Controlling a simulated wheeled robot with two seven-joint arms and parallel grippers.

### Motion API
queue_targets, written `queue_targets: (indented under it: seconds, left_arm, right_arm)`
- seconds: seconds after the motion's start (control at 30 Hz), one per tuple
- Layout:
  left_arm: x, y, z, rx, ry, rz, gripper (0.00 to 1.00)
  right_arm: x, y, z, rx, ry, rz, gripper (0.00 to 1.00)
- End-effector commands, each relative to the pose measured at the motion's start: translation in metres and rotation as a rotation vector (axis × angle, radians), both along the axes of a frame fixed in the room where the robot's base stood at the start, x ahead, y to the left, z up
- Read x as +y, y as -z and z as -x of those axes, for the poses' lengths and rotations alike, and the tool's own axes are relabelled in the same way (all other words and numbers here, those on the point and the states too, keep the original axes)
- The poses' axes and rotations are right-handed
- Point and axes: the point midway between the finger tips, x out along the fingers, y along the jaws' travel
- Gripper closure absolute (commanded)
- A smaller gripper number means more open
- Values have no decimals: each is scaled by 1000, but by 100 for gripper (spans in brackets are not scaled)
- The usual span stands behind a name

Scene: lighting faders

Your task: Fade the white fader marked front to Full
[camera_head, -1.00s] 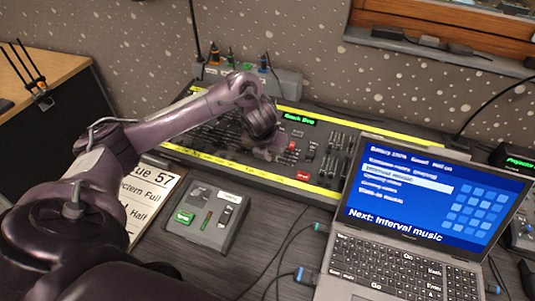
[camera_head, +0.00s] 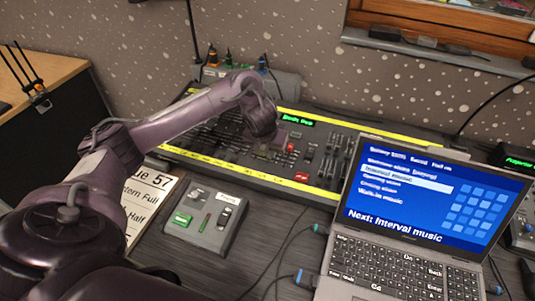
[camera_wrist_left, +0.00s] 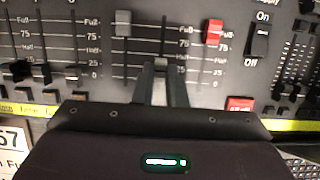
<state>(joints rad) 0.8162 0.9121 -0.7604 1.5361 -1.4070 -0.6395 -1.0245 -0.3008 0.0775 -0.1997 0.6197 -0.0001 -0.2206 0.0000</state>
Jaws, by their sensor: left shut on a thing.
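The lighting desk (camera_head: 325,192) with yellow edge strips lies against the wall; my left arm covers much of its left half. In the left wrist view, my left gripper (camera_wrist_left: 162,72) points up at the fader panel, its narrow fingers shut on a light grey fader knob (camera_wrist_left: 162,62). That knob is around the Half mark of its slot. Labels under these faders are hidden by my gripper, so I cannot read "front". My right gripper is not in view.
A laptop (camera_head: 395,262) stands right of the desk. A small grey control box (camera_head: 208,222) and a printed cue sheet (camera_head: 150,200) lie in front. Black knobs (camera_wrist_left: 75,72) and an On/Off switch (camera_wrist_left: 259,38) flank the held fader. Cables cross the tabletop.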

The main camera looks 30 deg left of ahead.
Motion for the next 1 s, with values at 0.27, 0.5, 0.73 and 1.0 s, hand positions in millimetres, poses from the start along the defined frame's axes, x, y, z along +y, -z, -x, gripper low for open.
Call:
queue_targets:
  seconds: [0.27,0.5,0.73,1.0]
  left_arm:
    - [3,-1,-14,-1,-1,0,98]
    - [6,-2,-26,-1,-1,0,98]
    - [9,-3,-37,-1,-1,0,98]
    - [11,-4,-43,0,0,0,87]
  right_arm:
    - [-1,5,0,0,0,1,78]
    - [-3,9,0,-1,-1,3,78]
    - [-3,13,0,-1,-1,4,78]
    - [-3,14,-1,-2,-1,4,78]
